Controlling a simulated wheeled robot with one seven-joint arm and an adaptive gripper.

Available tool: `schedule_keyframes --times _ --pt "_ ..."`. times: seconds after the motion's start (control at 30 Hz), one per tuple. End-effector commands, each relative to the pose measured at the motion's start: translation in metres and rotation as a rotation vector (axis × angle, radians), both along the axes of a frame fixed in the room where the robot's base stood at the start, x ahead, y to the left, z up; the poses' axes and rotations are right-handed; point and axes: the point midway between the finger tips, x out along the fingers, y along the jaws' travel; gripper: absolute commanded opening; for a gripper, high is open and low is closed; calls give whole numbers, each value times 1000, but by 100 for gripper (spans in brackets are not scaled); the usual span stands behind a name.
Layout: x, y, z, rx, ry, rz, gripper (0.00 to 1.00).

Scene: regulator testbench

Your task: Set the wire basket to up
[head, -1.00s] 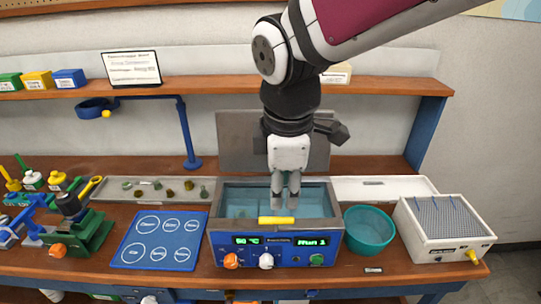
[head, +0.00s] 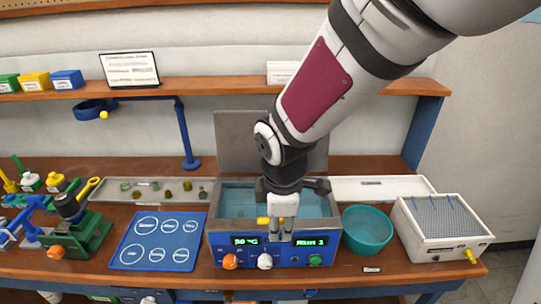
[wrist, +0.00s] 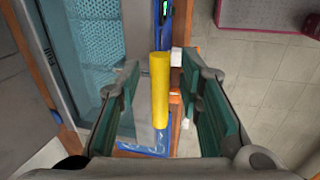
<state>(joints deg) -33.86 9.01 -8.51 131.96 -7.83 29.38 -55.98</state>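The wire basket (wrist: 92,35) shows in the wrist view as a mesh under the blue water of the bath. Its yellow handle (wrist: 159,90) sticks out over the bath's front rim; in the head view the handle (head: 263,221) is partly hidden by my gripper. My gripper (head: 280,238) points down at the front of the bath. In the wrist view its fingers (wrist: 160,110) are wide apart, one on each side of the yellow handle, with gaps visible. I cannot tell the exact height of the fingertips relative to the handle.
The bath unit (head: 215,238) has a lit front panel with knobs and a raised lid (head: 240,140) behind. A teal bowl (head: 367,230) stands close on the right, then a white box (head: 440,235). A blue mat (head: 158,242) lies on the left.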

Motion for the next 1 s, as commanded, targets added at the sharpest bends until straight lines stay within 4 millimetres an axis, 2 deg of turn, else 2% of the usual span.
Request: schedule_keyframes --times 0.07,0.1,0.23,0.47,0.57,0.7,0.8,1.0 --pt "0 0 0 0 0 0 33" --pt "0 0 0 0 0 0 29" --pt "0 0 0 0 0 0 0" --pt "0 0 2 1 -2 -1 0" --pt "0 1 17 3 -6 -1 0" --pt "0 0 49 5 -10 -4 0" --pt "0 0 65 3 -9 -3 0" --pt "2 1 72 3 -7 -1 0"
